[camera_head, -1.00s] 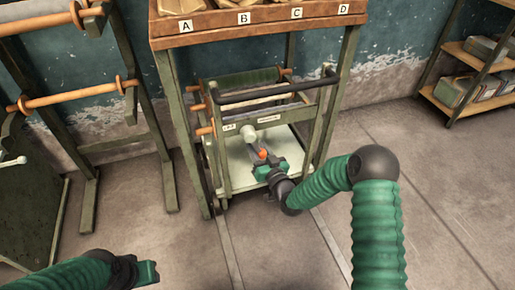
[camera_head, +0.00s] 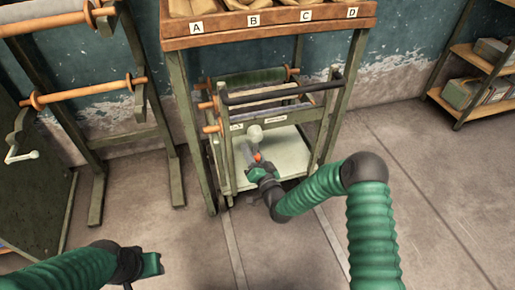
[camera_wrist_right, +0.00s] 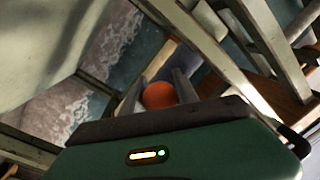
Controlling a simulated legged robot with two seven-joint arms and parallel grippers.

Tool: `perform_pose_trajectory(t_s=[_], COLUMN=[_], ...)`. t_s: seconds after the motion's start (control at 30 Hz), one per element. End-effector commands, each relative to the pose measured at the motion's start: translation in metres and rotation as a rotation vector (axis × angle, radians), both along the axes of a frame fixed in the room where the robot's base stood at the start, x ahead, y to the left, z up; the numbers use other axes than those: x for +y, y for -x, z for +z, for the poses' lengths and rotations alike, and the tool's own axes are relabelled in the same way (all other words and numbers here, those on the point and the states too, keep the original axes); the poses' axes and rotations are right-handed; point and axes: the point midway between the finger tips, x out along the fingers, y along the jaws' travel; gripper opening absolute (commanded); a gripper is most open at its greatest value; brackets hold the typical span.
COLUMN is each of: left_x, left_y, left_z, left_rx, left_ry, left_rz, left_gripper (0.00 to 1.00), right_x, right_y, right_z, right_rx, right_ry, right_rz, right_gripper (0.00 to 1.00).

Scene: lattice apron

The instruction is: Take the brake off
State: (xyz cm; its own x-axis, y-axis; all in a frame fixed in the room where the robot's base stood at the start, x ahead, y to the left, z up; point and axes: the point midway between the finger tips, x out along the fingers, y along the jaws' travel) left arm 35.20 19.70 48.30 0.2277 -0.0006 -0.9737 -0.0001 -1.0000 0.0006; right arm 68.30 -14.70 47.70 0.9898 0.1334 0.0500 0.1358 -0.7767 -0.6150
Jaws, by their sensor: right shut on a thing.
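An orange ball knob (camera_head: 257,156) is at the end of a short lever on the front of the green-framed trolley (camera_head: 226,180), below a white round cap. My right gripper (camera_head: 260,165) is at this knob and shut on it. In the right wrist view, the knob (camera_wrist_right: 159,95) sits between the two dark fingers (camera_wrist_right: 159,80). The gripper body hides part of the lever's end and the trolley's front. My left gripper (camera_head: 152,265) is low at the left, away from the trolley; its jaw gap is unclear.
The trolley stands under a wooden-topped bench (camera_head: 270,35) labelled A to D, between its legs. A black handlebar (camera_head: 285,92) crosses above the lever. A roller rack (camera_head: 90,92) stands left, shelves (camera_head: 475,90) right. Floor in front is clear.

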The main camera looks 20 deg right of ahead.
Motion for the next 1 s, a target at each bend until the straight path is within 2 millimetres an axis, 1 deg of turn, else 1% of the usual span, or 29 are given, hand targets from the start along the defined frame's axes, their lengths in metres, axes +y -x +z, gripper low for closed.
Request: perform_pose_trajectory(t_s=[0.03,0.2,0.4,0.67,1.0], left_x=[0.000,0.000,0.000,0.000,0.000], left_y=[0.000,0.000,0.000,0.000,0.000], left_z=[0.004,0.009,0.014,0.016,0.016], left_rx=[0.000,0.000,0.000,0.000,0.000], left_ry=[0.000,0.000,0.000,0.000,0.000], left_rz=[0.000,0.000,0.000,0.000,0.000], left_gripper=[0.36,0.36,0.36,0.36,0.36], right_x=[0.003,0.015,0.025,0.030,0.031], right_y=[0.001,0.001,0.001,0.002,0.002], right_z=[0.000,0.002,0.005,0.006,0.006], right_rx=[0.007,0.010,0.013,0.017,0.016], right_ry=[-0.039,-0.162,-0.264,-0.325,-0.332], right_rz=[-0.002,-0.001,0.000,-0.001,-0.001], right_gripper=[0.00,0.00,0.00,0.00,0.00])
